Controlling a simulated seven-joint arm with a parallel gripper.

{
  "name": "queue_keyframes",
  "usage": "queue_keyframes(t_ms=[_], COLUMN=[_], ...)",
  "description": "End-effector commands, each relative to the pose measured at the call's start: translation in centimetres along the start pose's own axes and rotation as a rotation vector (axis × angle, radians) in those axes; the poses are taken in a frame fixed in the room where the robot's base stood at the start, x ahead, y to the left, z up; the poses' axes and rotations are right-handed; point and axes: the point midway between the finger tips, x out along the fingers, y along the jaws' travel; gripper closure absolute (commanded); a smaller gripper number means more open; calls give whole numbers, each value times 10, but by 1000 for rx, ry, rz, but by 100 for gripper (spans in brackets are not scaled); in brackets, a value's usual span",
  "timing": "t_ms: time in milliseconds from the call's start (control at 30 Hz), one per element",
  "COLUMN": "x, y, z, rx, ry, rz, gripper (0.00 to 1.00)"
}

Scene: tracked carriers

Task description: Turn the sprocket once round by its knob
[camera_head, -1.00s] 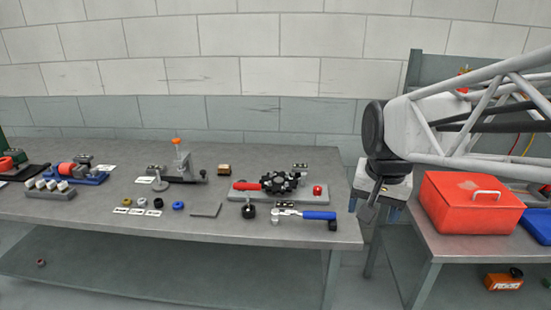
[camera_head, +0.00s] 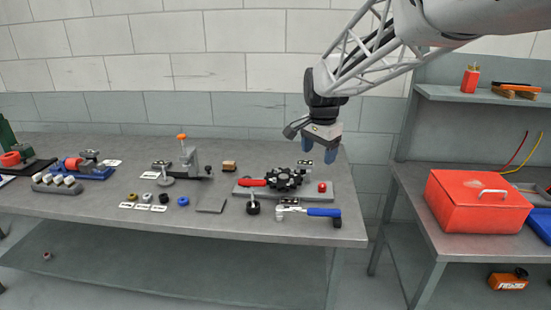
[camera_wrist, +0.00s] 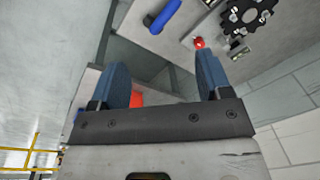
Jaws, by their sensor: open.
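The black toothed sprocket (camera_head: 284,179) lies on a grey base plate (camera_head: 310,194) near the right end of the bench. It also shows at the top right of the wrist view (camera_wrist: 248,14), partly cut off. A red lever (camera_head: 252,183) is at its left and a red round knob (camera_head: 322,187) stands on the plate at its right; the knob also shows in the wrist view (camera_wrist: 199,43). Whether this knob is joined to the sprocket I cannot tell. My gripper (camera_head: 319,150) is open and empty, blue fingers down, above and behind the plate's right end.
A blue-handled ratchet (camera_head: 322,212) and a black-knobbed part (camera_head: 253,208) lie in front of the plate. A clamp stand (camera_head: 188,162) and small rings are farther left. A red toolbox (camera_head: 478,202) sits on the right bench, beyond a gap.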

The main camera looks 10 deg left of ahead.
Motion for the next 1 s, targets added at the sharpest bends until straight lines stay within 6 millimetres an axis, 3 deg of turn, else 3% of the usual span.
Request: queue_keyframes(t_ms=[500,1000], x=[57,134], y=[-126,-243], z=[-24,-26], rx=[218,433], ry=[-26,-39], rz=[32,67], gripper=[29,29])
